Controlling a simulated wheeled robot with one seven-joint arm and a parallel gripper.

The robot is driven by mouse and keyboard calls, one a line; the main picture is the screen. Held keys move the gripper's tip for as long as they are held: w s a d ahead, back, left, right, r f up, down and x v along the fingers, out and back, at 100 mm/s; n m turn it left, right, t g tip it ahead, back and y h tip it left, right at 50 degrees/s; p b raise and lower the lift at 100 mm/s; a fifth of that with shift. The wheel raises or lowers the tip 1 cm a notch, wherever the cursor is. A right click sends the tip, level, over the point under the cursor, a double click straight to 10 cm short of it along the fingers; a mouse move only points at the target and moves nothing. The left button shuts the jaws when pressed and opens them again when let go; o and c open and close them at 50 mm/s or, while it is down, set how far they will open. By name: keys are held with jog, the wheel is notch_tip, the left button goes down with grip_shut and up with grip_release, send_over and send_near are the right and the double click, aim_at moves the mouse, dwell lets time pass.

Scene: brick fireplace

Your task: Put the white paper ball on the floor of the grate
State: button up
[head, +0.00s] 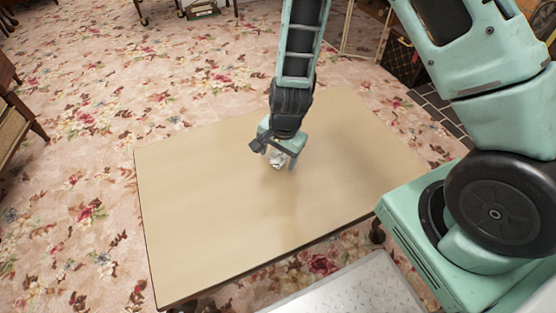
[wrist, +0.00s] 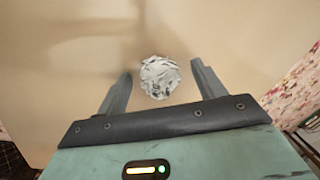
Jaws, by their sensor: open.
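The white paper ball (head: 278,159) is crumpled and sits on the tan tabletop (head: 200,220), towards its middle. My gripper (head: 279,163) is just over the table at the ball, pointing down. In the wrist view the ball (wrist: 160,77) lies in line with the gap between my two open fingers (wrist: 162,80), with visible space on each side. I cannot tell how far down the fingers reach beside the ball. The grate is not clearly visible in either view.
Dark bricks (head: 440,108) lie on the floor at the right, near a brown case (head: 403,57). A wooden chair (head: 20,115) stands at the far left. The rest of the tabletop is bare. Flowered carpet (head: 75,150) surrounds the table.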

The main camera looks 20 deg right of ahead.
jog(key=c, duration=1.1)
jog(key=shift+r, duration=0.15)
